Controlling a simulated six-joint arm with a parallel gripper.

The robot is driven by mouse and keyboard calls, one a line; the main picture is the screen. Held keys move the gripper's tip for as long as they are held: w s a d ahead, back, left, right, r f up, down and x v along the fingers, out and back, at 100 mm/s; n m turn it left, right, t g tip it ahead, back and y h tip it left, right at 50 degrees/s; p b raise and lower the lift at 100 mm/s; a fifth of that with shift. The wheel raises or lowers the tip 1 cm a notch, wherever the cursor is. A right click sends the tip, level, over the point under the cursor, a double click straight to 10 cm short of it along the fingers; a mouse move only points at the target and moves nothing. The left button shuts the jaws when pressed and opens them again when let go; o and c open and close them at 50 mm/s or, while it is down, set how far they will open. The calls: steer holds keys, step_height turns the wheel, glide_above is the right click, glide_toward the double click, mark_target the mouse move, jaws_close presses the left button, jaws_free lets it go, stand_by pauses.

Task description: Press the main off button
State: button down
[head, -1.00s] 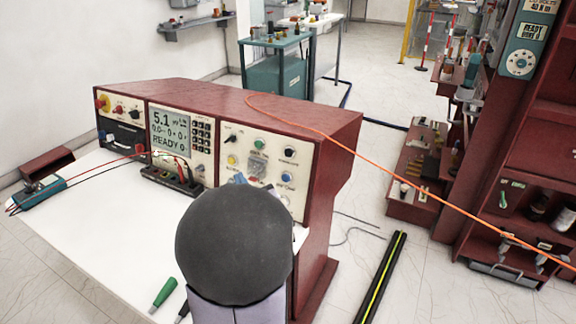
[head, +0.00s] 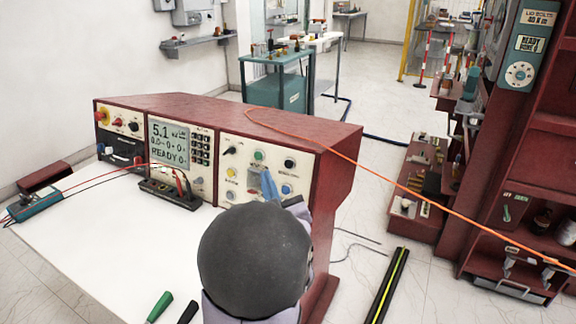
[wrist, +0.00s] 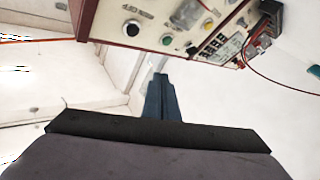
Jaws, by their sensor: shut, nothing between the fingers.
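The red console (head: 335,155) has a cream control panel (head: 241,163) at its right end.
A white worktop (head: 95,240) lies before the console, with green-handled and black-handled tools at its front. A test box (head: 168,191) with red and black leads stands against the console. An orange cable (head: 400,187) runs from the console top to the right.

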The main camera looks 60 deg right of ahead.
steer(key=shift+d+f+b, duration=0.25)
steer(key=shift+d+f, duration=0.1)
steer(key=shift+d, duration=1.05)
steer(key=shift+d+f+b, duration=0.2)
steer(key=shift+d+f, duration=0.15)
steer(key=shift+d, duration=1)
steer(key=shift+d+f+b, duration=0.25)
steer(key=shift+d+f, duration=0.1)
steer(key=shift+d, duration=1.05)
steer(key=shift+d, duration=0.15)
steer(key=shift+d+f, duration=0.1)
steer(key=shift+d, duration=0.15)
steer(key=shift+d+f+b, duration=0.1)
steer(key=shift+d+b, duration=0.3)
steer(key=shift+d, duration=0.05)
steer(key=shift+a, duration=0.2)
steer(key=shift+a+r, duration=0.2)
steer(key=shift+a, duration=0.5)
steer(key=shift+a+r, duration=0.2)
steer(key=shift+a, duration=0.6)
steer(key=shift+a+r, duration=0.2)
steer(key=shift+a, duration=0.6)
steer(key=shift+a+r, duration=0.2)
steer(key=shift+a, duration=0.6)
